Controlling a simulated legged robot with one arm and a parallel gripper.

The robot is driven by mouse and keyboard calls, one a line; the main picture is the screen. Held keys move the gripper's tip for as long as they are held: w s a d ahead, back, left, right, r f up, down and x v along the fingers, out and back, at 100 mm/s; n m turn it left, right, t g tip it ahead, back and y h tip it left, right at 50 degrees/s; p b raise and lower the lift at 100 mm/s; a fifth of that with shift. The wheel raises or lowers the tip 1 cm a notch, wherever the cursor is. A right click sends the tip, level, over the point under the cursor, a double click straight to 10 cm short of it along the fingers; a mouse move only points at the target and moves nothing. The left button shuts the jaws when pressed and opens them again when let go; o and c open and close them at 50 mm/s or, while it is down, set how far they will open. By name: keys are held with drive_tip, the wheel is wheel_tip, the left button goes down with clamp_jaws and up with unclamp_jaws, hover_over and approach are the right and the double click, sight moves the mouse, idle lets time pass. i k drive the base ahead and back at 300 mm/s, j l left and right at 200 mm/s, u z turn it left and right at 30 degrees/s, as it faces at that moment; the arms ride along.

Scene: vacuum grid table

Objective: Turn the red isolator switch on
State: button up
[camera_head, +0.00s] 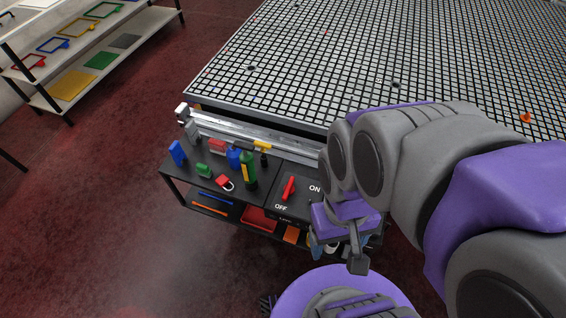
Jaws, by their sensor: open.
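The red isolator switch (289,188) is a red lever on a dark panel on top of the low black cart. It stands nearly upright in the picture, tilted slightly right at the top. White "OFF" lettering (281,207) is below it and white "ON" lettering (314,188) is to its right. My gripper (357,264) is to the right of and below the switch in the picture, apart from it. It is open, with nothing seen between its fingers. My arm hides the cart's right end.
The black cart (180,177) also carries a red padlock (225,184), a green bottle (248,170) and several small items. Behind it stands the large grid table (330,50), with a small orange piece (526,117) on it. A shelf (160,20) is at upper left. The red floor at left is clear.

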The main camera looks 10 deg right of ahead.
sight(289, 189)
drive_tip(key=i+j+z, duration=0.15)
drive_tip(key=j+z, duration=0.2)
drive_tip(key=j, duration=0.3)
drive_tip(key=j+z, duration=0.3)
drive_tip(key=j, duration=0.35)
drive_tip(key=j+z, duration=0.7)
drive_tip(key=z, duration=0.2)
drive_tip(key=l, duration=0.45)
drive_tip(key=i+l, duration=0.15)
drive_tip(key=l, duration=0.8)
drive_tip(key=i+u, duration=0.05)
drive_tip(key=i, duration=0.05)
